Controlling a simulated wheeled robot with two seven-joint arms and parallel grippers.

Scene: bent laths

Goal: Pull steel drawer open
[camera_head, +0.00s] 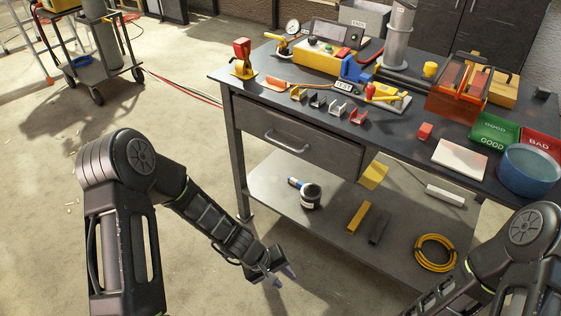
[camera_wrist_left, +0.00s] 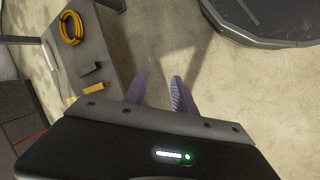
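The steel drawer (camera_head: 298,138) is a dark grey front with a light bar handle (camera_head: 287,141), set under the left part of the workbench top. It looks shut. My left gripper (camera_head: 278,279) is low in front of the bench, well below and apart from the handle. Its two fingers stand apart with nothing between them, as the left wrist view also shows (camera_wrist_left: 158,92). My right arm (camera_head: 525,235) comes in at the lower right, and its gripper is out of the picture.
The bench top (camera_head: 390,136) holds clamps, small brackets, a blue bowl (camera_head: 530,170) and green and red bins.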

